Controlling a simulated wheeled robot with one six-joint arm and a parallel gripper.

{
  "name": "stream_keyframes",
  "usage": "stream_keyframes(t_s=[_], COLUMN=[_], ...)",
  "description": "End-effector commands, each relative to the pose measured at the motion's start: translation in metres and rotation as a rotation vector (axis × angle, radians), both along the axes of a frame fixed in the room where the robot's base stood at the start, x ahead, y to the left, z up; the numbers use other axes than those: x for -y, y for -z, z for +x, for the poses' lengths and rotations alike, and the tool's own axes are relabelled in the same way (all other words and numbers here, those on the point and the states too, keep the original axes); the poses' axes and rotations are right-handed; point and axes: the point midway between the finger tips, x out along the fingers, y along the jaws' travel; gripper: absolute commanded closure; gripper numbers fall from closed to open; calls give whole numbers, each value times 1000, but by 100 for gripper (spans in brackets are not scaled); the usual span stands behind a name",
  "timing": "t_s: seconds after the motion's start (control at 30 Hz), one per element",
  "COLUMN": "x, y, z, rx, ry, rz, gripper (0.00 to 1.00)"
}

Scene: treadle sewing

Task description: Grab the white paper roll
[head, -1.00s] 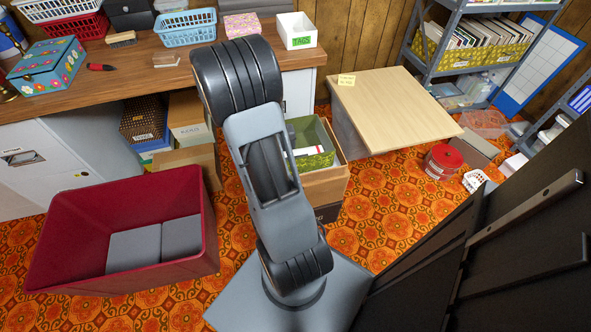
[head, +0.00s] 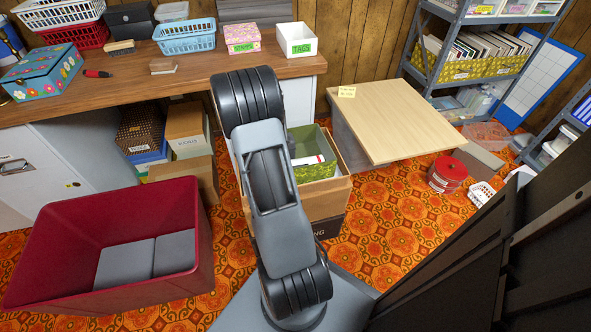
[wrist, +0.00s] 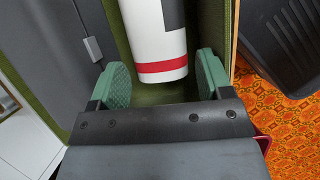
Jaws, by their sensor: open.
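The white paper roll (wrist: 155,35) has a red band near its end and a dark grey patch. In the wrist view it lies inside a green box (wrist: 205,25), its near end close to my gripper (wrist: 163,78). My gripper is open, with one green finger to the left of the roll's end and one to the right, and clear gaps show on both sides. My gripper is hidden there.
The cardboard box (head: 325,200) stands between the desk (head: 120,75) and a light wooden table (head: 385,115). A large red bin (head: 50,235) is at the left on the orange carpet. A dark ribbed object (wrist: 285,40) lies right of the box in the wrist view.

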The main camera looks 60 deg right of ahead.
Motion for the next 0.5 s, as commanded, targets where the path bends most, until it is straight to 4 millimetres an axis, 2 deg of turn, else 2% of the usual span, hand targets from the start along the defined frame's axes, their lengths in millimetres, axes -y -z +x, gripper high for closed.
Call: stream_keyframes(t_s=[0.1,0.3,0.5], x=[5,12,13], y=[19,40,41], z=[-4,-10,-11], rx=[-1,-1,0], ry=[1,2,0], rz=[1,1,0], gripper=[28,28,28])
